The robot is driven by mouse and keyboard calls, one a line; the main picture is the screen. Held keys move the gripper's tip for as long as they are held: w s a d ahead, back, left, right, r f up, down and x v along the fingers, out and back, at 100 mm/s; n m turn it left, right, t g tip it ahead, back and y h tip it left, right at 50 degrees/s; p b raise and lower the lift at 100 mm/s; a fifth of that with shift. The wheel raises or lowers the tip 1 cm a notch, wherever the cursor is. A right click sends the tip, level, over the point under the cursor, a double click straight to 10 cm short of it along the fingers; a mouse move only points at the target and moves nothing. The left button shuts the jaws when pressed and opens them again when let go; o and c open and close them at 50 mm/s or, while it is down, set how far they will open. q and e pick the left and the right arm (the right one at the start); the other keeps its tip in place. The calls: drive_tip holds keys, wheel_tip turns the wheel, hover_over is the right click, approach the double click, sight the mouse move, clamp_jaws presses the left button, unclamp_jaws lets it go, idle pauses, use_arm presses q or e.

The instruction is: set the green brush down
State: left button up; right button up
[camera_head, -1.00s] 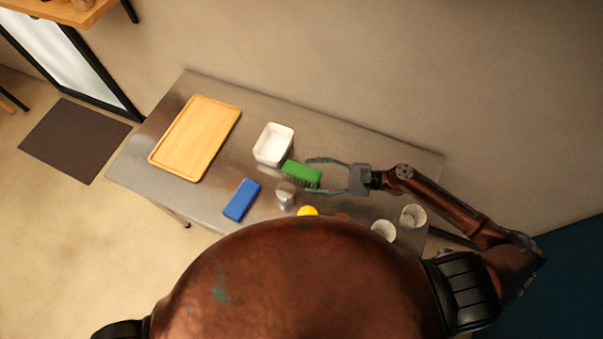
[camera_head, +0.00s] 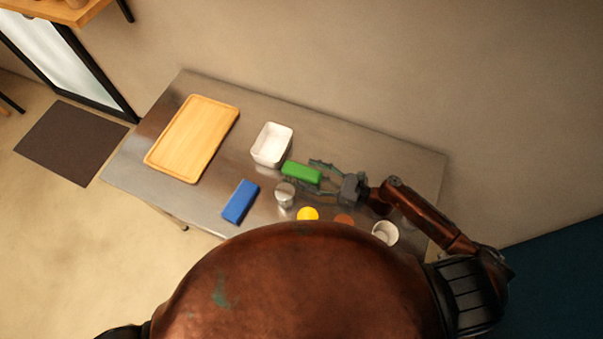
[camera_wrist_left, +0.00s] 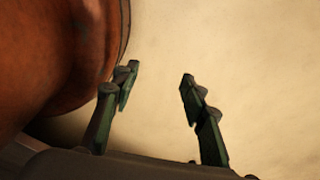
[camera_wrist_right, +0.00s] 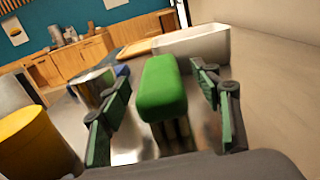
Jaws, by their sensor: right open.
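The green brush (camera_head: 302,172) is on the steel table beside the white tub. My right gripper (camera_head: 320,179) is open at the brush's right end. Its fingers stand on either side of the brush, with a visible gap on each side in the right wrist view (camera_wrist_right: 165,95). My left gripper (camera_wrist_left: 158,78) is open and empty over a plain pale surface. The brush's underside contact is hard to see.
The white tub (camera_head: 271,145) stands close behind the brush. A metal canister (camera_head: 285,195), a blue block (camera_head: 240,202), a yellow item (camera_head: 307,215) and a white cup (camera_head: 385,233) are nearby. A wooden board (camera_head: 193,139) lies left. The table's back right is clear.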

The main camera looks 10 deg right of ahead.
sight(297, 169)
drive_tip(key=shift+w+a, duration=0.2)
drive_tip(key=shift+a, duration=0.15)
drive_tip(key=x, duration=0.3)
drive_tip(key=shift+w+a+r, duration=0.1)
drive_tip(key=shift+a, duration=0.1)
drive_tip(key=shift+w+a, duration=0.25)
drive_tip(key=shift+a, duration=0.1)
use_arm(q)
drive_tip(key=shift+w+r, duration=0.25)
drive_tip(key=shift+w, duration=0.5)
drive_tip(key=shift+s, duration=0.15)
use_arm(e)
drive_tip(key=shift+c, duration=0.7)
drive_tip(key=c, duration=1.3)
